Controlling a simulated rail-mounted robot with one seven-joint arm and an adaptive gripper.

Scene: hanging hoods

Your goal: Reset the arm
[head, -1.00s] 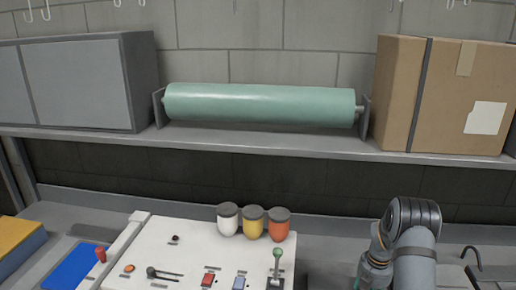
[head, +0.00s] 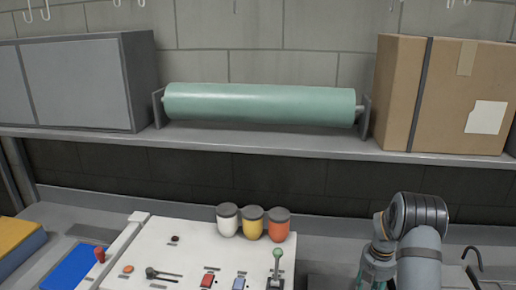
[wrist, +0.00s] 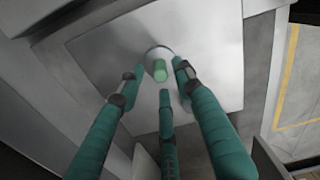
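My gripper (wrist: 159,80) shows in the wrist view with three teal fingers spread apart. It is open and nothing is clasped between the fingers.
A white control panel (head: 185,250) with buttons and levers lies left of my arm. White, yellow and orange jars (head: 253,222) stand behind it. The shelf (head: 260,140) above bears a green roll (head: 260,104), a cardboard box (head: 450,95) and a grey cabinet (head: 80,85).

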